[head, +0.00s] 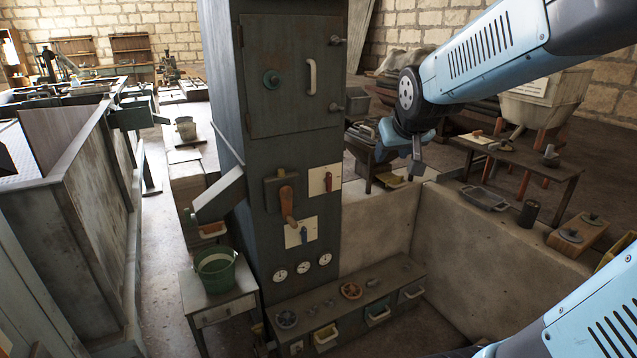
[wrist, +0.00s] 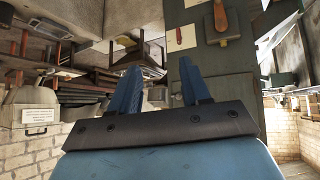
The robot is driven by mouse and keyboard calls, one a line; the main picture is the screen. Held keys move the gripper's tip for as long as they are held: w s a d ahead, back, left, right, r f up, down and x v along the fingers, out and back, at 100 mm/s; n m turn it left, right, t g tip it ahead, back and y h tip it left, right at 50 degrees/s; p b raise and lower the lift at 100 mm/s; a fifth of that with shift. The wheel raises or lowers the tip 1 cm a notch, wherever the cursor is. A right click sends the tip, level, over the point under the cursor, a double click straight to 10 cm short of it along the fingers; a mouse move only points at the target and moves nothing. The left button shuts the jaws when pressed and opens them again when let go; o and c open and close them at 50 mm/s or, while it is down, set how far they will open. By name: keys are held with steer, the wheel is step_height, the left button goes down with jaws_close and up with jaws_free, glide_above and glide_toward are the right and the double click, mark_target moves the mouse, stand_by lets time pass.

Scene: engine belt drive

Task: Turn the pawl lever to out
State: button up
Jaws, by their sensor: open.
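A tall dark cabinet (head: 292,140) carries several levers. A large orange-brown lever (head: 287,200) hangs down from a dark bracket. A small red lever (head: 328,182) stands on a white plate to its right, and a small blue lever (head: 303,235) on a white plate below. I cannot read which is the pawl lever. In the wrist view the red lever (wrist: 180,37) and the orange lever (wrist: 221,18) show near the top; the blue one is not clear. My gripper (head: 416,172) is open and empty, right of the cabinet and apart from all levers. Its two blue fingers (wrist: 160,88) are spread.
Gauges (head: 303,267) sit below the levers. A low bench (head: 345,305) with drawers stands at the cabinet's foot. A green bucket (head: 216,270) stands on a small table at left. A low concrete wall (head: 480,235) and a dark table (head: 520,165) lie at right.

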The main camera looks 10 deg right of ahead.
mark_target(330, 181)
steer(key=w+d+f+n+t+y, duration=0.15)
steer(key=w+f, duration=0.25)
steer(key=w, duration=0.5)
steer(key=w+f+t, duration=0.2)
steer(key=w+f, duration=0.2)
steer(key=w, duration=0.4)
steer(key=w+d+f+n+t, duration=0.1)
steer(key=w+f, duration=0.3)
steer(key=w, duration=0.5)
steer(key=w+a+f+t+y, duration=0.1)
steer(key=w+f+t+y, duration=0.15)
steer(key=f, duration=0.65)
steer(key=w+f+t+y, duration=0.2)
steer(key=w+f, duration=0.2)
steer(key=f, duration=0.5)
steer(key=shift+n, duration=0.45)
steer(key=x, duration=0.9)
steer(key=f+x, duration=0.1)
steer(key=x, duration=0.3)
steer(key=shift+w+a, duration=0.25)
steer(key=shift+w, duration=0.05)
steer(key=shift+r, duration=0.1)
